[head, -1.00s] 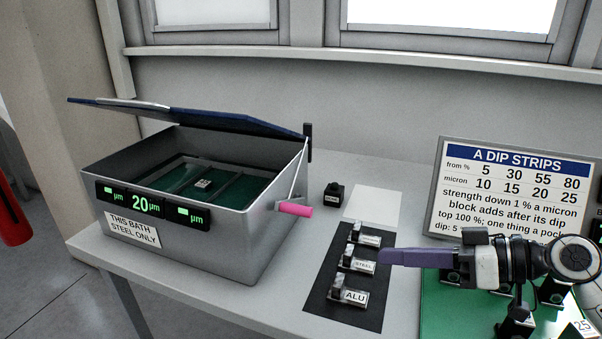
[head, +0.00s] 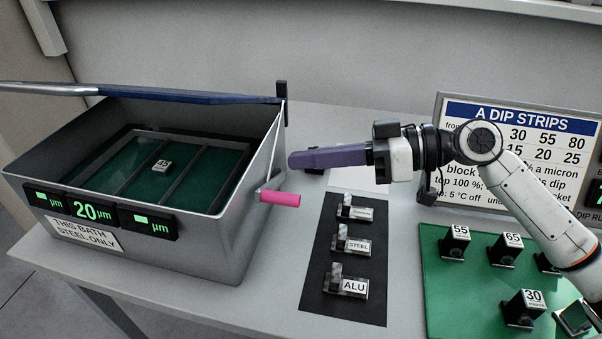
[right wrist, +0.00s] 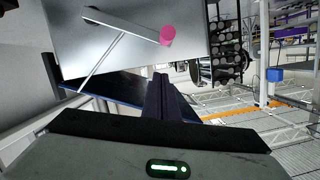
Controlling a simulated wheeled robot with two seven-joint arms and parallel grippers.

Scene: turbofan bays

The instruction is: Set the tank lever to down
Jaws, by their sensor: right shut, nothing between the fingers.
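The grey tank (head: 205,250) stands on the left of the bench with its blue lid (head: 150,94) raised. Its lever has a pink handle (head: 280,198) on the tank's right side, sticking out to the right. My right gripper (head: 292,160) has purple fingers shut and empty, pointing left. In the head view they appear just above and right of the pink handle, apart from it. In the right wrist view the pink handle end (right wrist: 168,36) and its grey lever arm (right wrist: 125,22) show beyond the fingers (right wrist: 160,95). My left gripper is out of view.
A block marked 45 (head: 162,165) sits in the tank. A black strip (head: 318,290) with several small labelled pieces lies right of the tank. A green mat (head: 445,300) with numbered blocks and a dip-strip sign (head: 455,112) are at the right. Bare bench lies between tank and strip.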

